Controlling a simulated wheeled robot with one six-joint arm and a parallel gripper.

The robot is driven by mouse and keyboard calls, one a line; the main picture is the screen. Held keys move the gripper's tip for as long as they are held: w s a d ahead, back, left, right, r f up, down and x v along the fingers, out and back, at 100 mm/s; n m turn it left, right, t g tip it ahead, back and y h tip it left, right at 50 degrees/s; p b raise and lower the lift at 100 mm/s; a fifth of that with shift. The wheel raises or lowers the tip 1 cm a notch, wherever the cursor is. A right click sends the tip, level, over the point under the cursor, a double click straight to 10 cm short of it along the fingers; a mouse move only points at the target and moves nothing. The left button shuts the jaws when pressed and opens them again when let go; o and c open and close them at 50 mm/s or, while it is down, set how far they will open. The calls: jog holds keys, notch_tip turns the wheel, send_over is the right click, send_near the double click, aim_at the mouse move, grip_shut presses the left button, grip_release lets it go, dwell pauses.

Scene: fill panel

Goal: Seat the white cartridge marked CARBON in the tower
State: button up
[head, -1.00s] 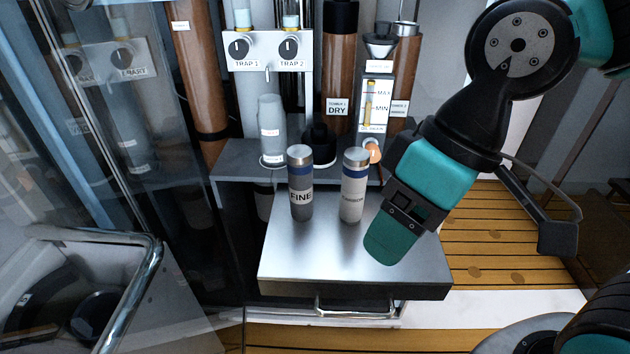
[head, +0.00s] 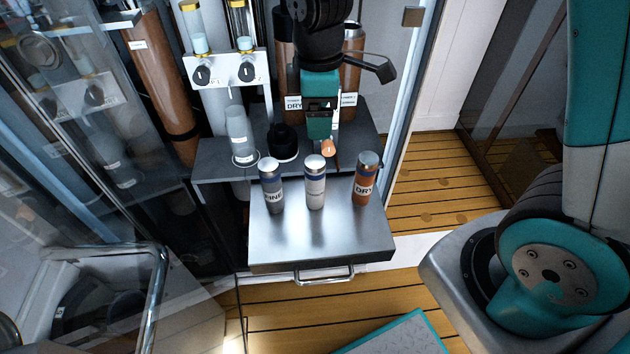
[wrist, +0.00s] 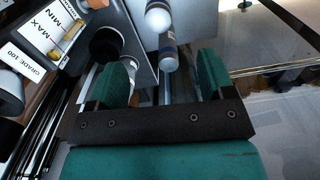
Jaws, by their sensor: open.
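The white cartridge (head: 315,187) stands upright on the steel drawer top, in the middle of a row of three. It has a silver cap and a blue band; its label is too small to read. My gripper (head: 319,128) is above and behind it, in front of the tower's panels, apart from it. In the wrist view my gripper (wrist: 165,78) has its two teal fingers spread with nothing held. My arm hides part of the tower.
A grey cartridge marked FINE (head: 271,190) stands to the left and a brown one marked DRY (head: 365,184) to the right. Behind are a clear housing (head: 238,130), a black cup (head: 283,143) and an orange knob (head: 328,148). The drawer's front half (head: 320,235) is clear.

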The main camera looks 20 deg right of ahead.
aim_at(315, 161)
notch_tip(315, 161, down, 8)
jog(key=shift+r+b, duration=0.2)
jog(key=shift+b, duration=0.4)
jog(key=shift+w+a+f+b, duration=0.1)
jog(key=shift+f+b, duration=0.1)
jog(key=shift+f, duration=0.7)
jog(key=shift+w+a+f+b, duration=0.1)
jog(key=shift+w+f+b, duration=0.1)
jog(key=shift+f, duration=0.65)
jog(key=shift+w+f+b, duration=0.1)
jog(key=shift+f+b, duration=0.1)
jog(key=shift+f, duration=0.7)
jog(key=c, duration=1.4)
jog(key=shift+r, duration=0.15)
